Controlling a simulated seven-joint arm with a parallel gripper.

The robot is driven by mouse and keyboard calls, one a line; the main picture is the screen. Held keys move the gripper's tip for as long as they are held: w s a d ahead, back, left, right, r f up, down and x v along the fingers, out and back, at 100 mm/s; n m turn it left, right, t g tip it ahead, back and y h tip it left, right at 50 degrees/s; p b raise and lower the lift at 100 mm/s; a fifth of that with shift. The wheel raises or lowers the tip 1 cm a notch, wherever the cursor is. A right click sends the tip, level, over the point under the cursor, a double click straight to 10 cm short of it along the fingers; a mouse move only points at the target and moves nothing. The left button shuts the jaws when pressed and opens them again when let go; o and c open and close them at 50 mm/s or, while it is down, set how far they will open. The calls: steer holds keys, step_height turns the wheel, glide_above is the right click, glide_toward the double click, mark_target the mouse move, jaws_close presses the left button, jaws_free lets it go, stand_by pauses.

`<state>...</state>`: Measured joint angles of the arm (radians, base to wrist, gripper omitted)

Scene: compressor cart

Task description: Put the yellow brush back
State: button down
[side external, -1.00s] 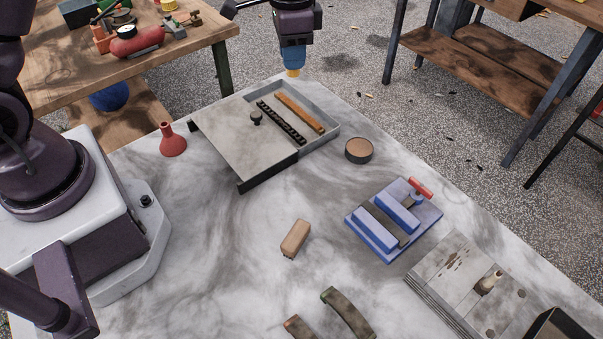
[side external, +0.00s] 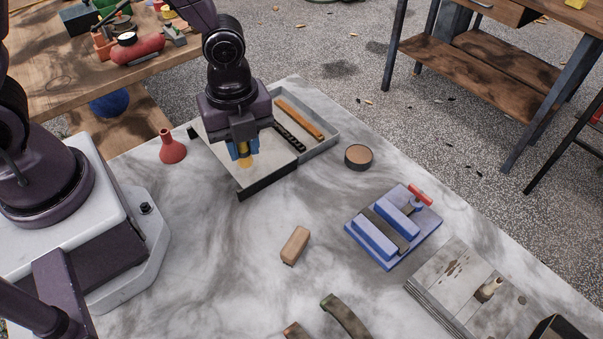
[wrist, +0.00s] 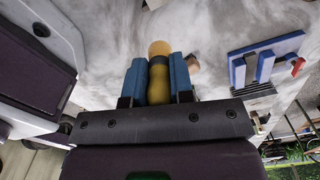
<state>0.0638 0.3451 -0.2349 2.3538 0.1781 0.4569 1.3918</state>
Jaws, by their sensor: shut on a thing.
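The yellow brush (side external: 246,163) is between the blue fingers of my gripper (side external: 243,150), which is shut on it. In the wrist view the brush (wrist: 158,82) has a yellow body, a dark band and a rounded tan end that sticks out past the fingers. In the side view my gripper is over the grey lid of a shallow grey box (side external: 332,133). I cannot tell whether the brush touches the lid. The lid's knob is hidden behind my gripper. The open part of the box holds an orange-brown stick (side external: 300,119) and a black toothed strip (side external: 290,137).
A red funnel (side external: 172,149) stands left of the box and a round tin (side external: 358,156) right of it. A wooden block (side external: 295,244), a blue vise (side external: 394,226) and a grey plate (side external: 468,288) lie nearer. The marble between funnel and block is clear.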

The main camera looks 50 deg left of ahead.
steer(key=w+d+f, duration=0.1)
steer(key=w+f, duration=0.1)
steer(key=w, duration=0.1)
steer(key=w+f, duration=0.3)
steer(key=w+d+f, duration=0.1)
steer(key=w+f, duration=0.2)
steer(key=shift+w+d, duration=0.25)
steer(key=shift+d, duration=0.1)
steer(key=shift+f, duration=1.6)
steer(key=shift+f, duration=0.1)
steer(key=c, duration=1)
jaws_free()
step_height(320, 180, up, 12)
steer(key=shift+r, duration=0.2)
